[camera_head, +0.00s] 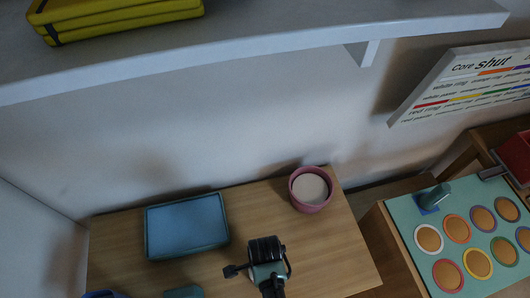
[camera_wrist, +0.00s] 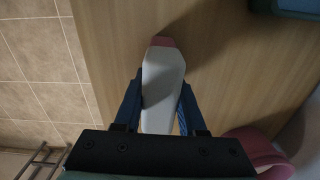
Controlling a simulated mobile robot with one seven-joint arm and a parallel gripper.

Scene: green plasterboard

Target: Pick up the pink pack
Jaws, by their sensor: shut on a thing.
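The pink pack (camera_wrist: 163,75) is a long pale grey-white piece with a pink far end in the wrist view. My gripper (camera_wrist: 160,88) has its two blue fingers on either side of it and is shut on it. The pack points away from the gripper over the wooden table; I cannot tell whether it touches the wood. In the head view my black and teal wrist (camera_head: 267,262) is over the table's front, and the pack cannot be made out there.
A pink pot (camera_head: 310,189) with pale contents stands at the table's back right. A blue tray (camera_head: 187,226) lies on the left. A white shelf (camera_head: 270,45) with yellow cases (camera_head: 115,17) overhangs the back. A teal board with round discs (camera_head: 408,236) stands right.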

